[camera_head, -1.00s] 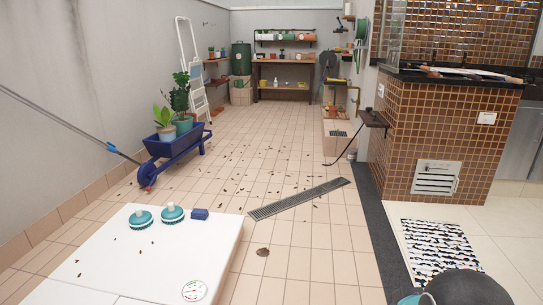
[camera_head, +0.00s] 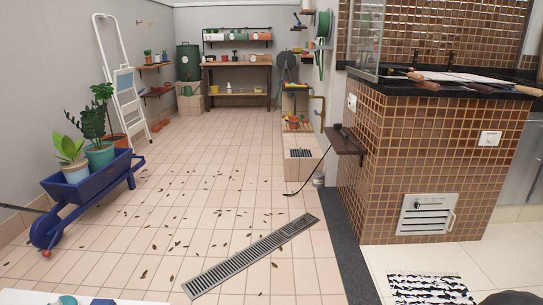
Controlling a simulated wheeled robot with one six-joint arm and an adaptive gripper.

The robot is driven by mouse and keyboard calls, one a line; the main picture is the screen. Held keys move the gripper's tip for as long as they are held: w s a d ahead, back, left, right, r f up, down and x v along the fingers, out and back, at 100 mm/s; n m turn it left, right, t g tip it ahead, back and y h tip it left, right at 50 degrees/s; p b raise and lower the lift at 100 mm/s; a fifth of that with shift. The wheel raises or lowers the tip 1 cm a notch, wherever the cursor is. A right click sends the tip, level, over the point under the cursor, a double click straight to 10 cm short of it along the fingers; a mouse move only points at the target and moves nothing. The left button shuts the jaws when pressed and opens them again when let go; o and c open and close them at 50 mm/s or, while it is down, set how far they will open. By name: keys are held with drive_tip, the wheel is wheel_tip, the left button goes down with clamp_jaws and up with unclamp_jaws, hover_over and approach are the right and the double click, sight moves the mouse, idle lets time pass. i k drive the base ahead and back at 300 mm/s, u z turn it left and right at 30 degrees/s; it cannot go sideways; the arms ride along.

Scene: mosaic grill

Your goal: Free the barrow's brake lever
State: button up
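The blue barrow (camera_head: 88,192) stands at the left by the wall, with potted plants (camera_head: 97,153) in its tray. Its dark blue wheel (camera_head: 46,231) is toward me, with a small orange-red spot (camera_head: 46,253) at its lower side. I cannot make out which part is the brake lever. A grey-blue handle or pole (camera_head: 24,211) runs from the left edge of the picture to near the wheel. My gripper is not in this view.
Dry leaves (camera_head: 178,245) are scattered over the tiled floor. A long drain grate (camera_head: 250,258) lies flush ahead. The tiled grill counter (camera_head: 420,160) stands at the right. A ladder (camera_head: 120,85) leans at the back left. A white surface (camera_head: 30,297) fills the bottom left corner.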

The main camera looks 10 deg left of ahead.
sight(46, 253)
drive_tip(key=u, duration=0.15)
drive_tip(key=i, duration=1.75)
drive_tip(key=u, duration=1.35)
drive_tip(key=i, duration=1.05)
drive_tip(key=u, duration=1.4)
drive_tip(key=i, duration=0.35)
drive_tip(key=k, duration=0.55)
drive_tip(key=z, duration=0.45)
drive_tip(key=i, duration=3.55)
drive_tip(key=u, duration=0.55)
